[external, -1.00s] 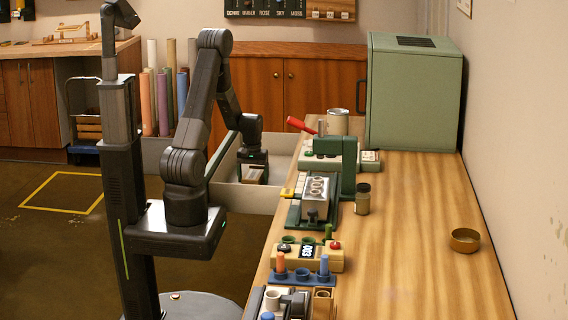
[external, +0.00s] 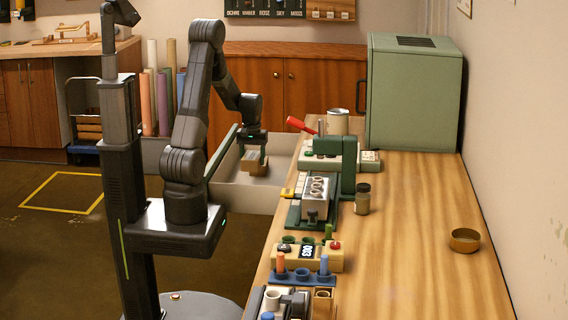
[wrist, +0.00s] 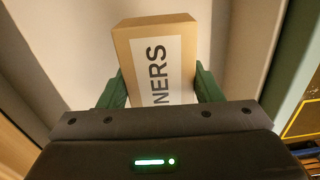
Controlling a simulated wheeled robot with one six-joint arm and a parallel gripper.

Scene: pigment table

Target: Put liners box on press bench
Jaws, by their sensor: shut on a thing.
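The liners box (wrist: 158,40) is a small cardboard box with a white label reading "NERS" in the wrist view. My gripper (wrist: 160,88) is shut on it, with a green finger on each side. In the external view the box (external: 256,168) hangs below my gripper (external: 254,153), inside or just above the open pale drawer (external: 240,203). I cannot tell whether it still touches the drawer floor. No bench in view carries a readable press bench label; the wooden bench (external: 420,220) on the right holds a green press-like device (external: 349,165) with a red handle.
The bench also holds a grey tray fixture (external: 316,195), a dark jar (external: 363,199), a brass dish (external: 465,240), a metal cup (external: 338,121) and a large green cabinet (external: 413,95). Its middle and right surface is mostly clear. The drawer walls surround the box.

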